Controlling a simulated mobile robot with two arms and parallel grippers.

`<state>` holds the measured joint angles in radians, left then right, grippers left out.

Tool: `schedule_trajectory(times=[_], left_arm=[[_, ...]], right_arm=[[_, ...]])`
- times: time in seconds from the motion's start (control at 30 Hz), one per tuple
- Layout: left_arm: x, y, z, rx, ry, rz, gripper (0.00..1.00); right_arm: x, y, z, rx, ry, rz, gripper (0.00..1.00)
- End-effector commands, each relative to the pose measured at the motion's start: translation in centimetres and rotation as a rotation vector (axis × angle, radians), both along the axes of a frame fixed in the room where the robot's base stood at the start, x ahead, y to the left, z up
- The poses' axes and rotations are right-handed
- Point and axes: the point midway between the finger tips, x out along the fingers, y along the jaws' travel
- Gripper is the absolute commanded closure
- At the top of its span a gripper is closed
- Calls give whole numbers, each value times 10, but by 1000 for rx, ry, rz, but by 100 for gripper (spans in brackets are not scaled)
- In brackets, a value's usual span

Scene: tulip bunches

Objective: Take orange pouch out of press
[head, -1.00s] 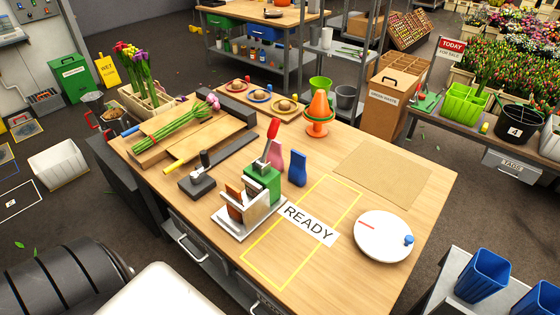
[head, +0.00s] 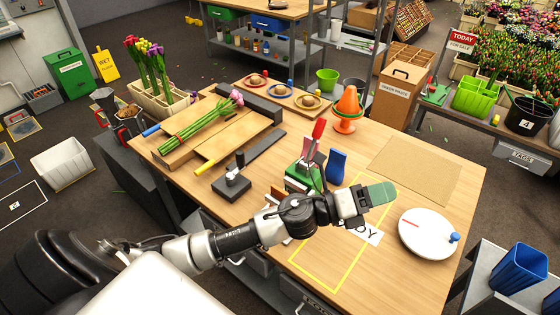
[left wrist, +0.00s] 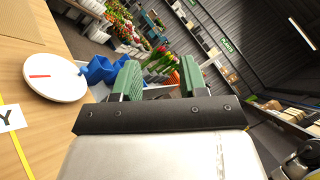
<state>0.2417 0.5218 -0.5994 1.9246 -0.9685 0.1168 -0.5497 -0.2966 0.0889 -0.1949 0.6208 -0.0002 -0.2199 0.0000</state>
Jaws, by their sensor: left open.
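The press, with its green block (head: 297,180) and red handle (head: 318,129), stands near the front edge of the wooden table. My left forearm and wrist cross in front of it and cover its lower part. The orange pouch, seen in the press's jaws a second ago, is hidden now. My left gripper (head: 380,193) with green fingers is to the right of the press, above the table by the READY label. In the left wrist view the gripper (left wrist: 158,78) is open with nothing between its fingers. My right gripper is not in view.
A round white plate (head: 425,246) lies at the right, and an orange cone (head: 348,103) stands behind. The brown mat (head: 415,168) is clear.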

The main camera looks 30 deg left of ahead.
Motion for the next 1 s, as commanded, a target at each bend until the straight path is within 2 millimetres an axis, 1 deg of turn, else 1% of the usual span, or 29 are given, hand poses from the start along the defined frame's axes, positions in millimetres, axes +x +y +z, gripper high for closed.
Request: schedule_trajectory(times=[0.03,0.07,0.13,0.17,0.2,0.23,0.27,0.3,0.37,0.4,0.47,0.5,0.6,0.7,0.8,0.87,0.97,1.0], left_arm=[[0,-8,0,166,-123,-97,57],[-2,-12,-3,268,-193,-161,57],[-5,-14,-18,512,-339,-306,57],[-5,-11,-26,620,-394,-368,57],[-5,-2,-38,763,-458,-453,57],[-3,7,-47,871,-498,-518,57],[-1,19,-56,981,-531,-581,57],[3,38,-66,1124,-563,-667,57],[9,74,-79,1326,-583,-790,57],[14,100,-84,1450,-580,-869,57],[20,139,-86,1612,-552,-979,57],[22,163,-85,1700,-523,-1043,57],[25,209,-79,1852,-443,-1162,57],[26,236,-72,1933,-382,-1233,57],[25,249,-70,1964,-349,-1269,57],[25,251,-73,1969,-341,-1277,57],[24,251,-84,1967,-341,-1278,57],[24,250,-91,1967,-341,-1278,57]], right_arm=[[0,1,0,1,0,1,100],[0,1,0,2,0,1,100],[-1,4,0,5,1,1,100],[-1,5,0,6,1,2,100],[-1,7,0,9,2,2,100],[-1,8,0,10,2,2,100],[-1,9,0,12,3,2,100],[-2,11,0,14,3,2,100],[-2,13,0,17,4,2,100],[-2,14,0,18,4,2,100],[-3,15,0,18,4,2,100],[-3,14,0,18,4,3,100],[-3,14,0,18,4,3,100],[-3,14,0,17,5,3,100],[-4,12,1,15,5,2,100],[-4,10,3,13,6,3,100],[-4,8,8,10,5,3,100],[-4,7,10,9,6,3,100]])
